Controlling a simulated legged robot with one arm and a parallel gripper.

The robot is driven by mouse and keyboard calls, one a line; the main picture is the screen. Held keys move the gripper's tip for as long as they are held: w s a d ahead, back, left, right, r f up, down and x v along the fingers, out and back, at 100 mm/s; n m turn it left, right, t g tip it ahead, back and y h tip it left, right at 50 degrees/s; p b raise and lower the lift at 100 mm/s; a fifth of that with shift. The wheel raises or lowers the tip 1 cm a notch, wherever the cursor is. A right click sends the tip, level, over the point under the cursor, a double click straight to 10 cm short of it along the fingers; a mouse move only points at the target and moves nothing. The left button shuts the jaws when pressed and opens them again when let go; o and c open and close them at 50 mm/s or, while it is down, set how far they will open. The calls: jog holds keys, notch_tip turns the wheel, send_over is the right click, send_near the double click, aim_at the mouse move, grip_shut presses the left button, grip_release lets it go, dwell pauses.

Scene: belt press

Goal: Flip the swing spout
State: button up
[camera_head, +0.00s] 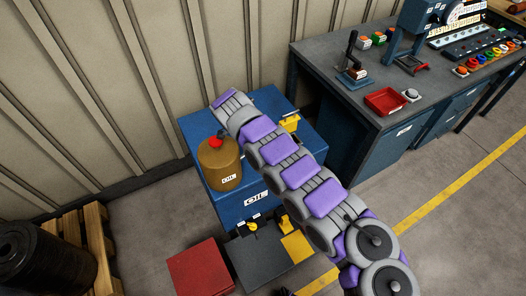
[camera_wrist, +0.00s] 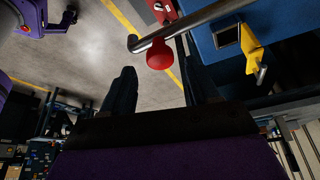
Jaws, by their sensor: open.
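In the wrist view, a grey metal pipe (camera_wrist: 200,21), which looks like the swing spout, runs across the top and carries a round red knob (camera_wrist: 159,55). My gripper (camera_wrist: 156,66) is open, with its two dark fingers on either side of the knob in the picture. Nothing is gripped, and I cannot tell whether a finger touches the knob or pipe. In the head view, a blue oil cabinet (camera_head: 228,211) carries a brown oil can (camera_head: 222,168) with a red part on top. My arm crosses over the cabinet and hides my gripper and the pipe there.
A yellow lever (camera_wrist: 252,50) sits on the blue cabinet side. A red box (camera_head: 200,270) and a dark grey box (camera_head: 258,262) stand before the cabinet. A workbench (camera_head: 335,95) with a red tray (camera_head: 385,101) is at right. A pallet (camera_head: 98,245) and black drum (camera_head: 45,262) are at left.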

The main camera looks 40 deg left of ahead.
jog(key=p+v, duration=0.2)
jog(key=v, duration=1)
jog(key=shift+a, duration=0.15)
jog(key=shift+w, duration=0.1)
